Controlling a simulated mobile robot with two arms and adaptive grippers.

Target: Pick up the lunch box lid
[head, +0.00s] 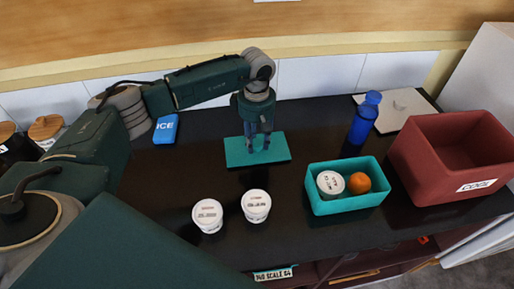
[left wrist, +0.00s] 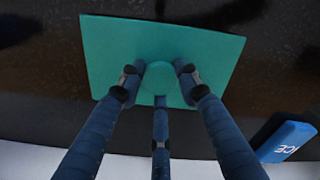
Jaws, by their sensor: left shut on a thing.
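The lunch box lid (head: 236,155) is a flat teal rectangle with a round knob in its middle. In the head view it is over the dark counter, left of the open teal lunch box (head: 344,208). My left gripper (head: 258,144) points down at the lid from above. In the left wrist view the lid (left wrist: 112,40) fills the upper middle, and the fingers of my left gripper (left wrist: 158,82) are closed around its knob. I cannot tell whether the lid touches the counter. My right gripper does not show.
The lunch box holds a white-lidded cup (head: 330,183) and an orange (head: 359,183). Two white-lidded cups (head: 208,215) (head: 256,205) stand in front. A blue bottle (head: 364,120), a red crate (head: 420,165) and a white board (head: 398,108) are right. A blue ice pack (head: 166,129) lies left.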

